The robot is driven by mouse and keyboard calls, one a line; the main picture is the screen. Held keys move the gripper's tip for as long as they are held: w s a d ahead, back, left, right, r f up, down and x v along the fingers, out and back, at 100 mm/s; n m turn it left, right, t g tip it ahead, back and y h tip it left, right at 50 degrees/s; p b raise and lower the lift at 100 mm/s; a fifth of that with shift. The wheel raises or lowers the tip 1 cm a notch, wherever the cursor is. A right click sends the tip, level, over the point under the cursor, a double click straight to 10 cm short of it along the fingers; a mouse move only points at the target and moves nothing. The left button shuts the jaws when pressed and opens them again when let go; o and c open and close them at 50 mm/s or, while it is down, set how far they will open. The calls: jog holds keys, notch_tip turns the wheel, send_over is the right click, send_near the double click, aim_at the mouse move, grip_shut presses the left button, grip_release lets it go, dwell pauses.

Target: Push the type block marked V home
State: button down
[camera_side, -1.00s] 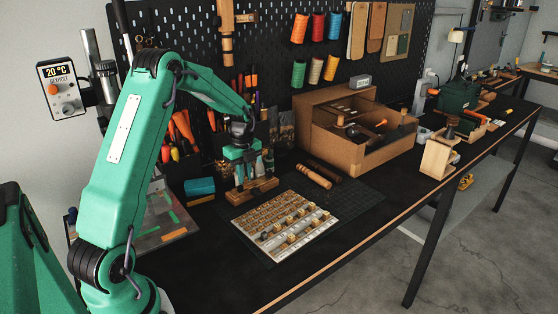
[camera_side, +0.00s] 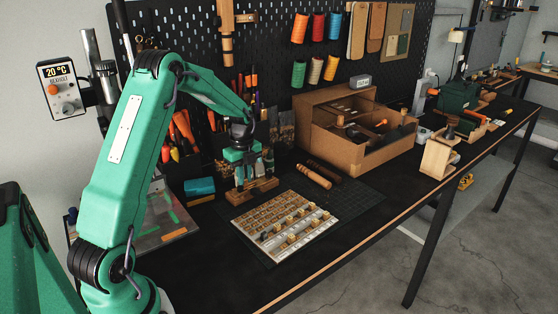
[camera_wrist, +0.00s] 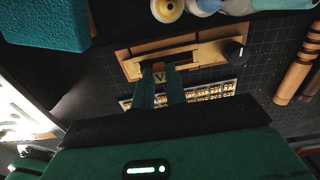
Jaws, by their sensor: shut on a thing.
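A small pale type block marked V (camera_wrist: 159,78) sits between the fingers of my gripper (camera_wrist: 160,69) in the wrist view. My gripper is shut on it, at the wooden type holder (camera_wrist: 198,51), which has a slot and a black knob at its right end. In the side view my gripper (camera_side: 245,177) points down over the wooden holder (camera_side: 261,190). The block is too small to make out there. How deep it sits in the slot cannot be told, because the fingers cover its sides.
A tray of type blocks (camera_side: 252,224) lies on the dark cutting mat (camera_side: 352,200) in front of the holder. Turned wooden handles (camera_side: 313,177) lie to the right. A teal box (camera_side: 199,187) stands to the left.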

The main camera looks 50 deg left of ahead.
jog(key=shift+f, duration=0.2)
jog(key=c, duration=1.3)
grip_release()
jog(key=shift+c, duration=0.2)
jog(key=shift+r, duration=0.1)
jog(key=shift+r, duration=3.35)
jog(key=shift+r, duration=0.15)
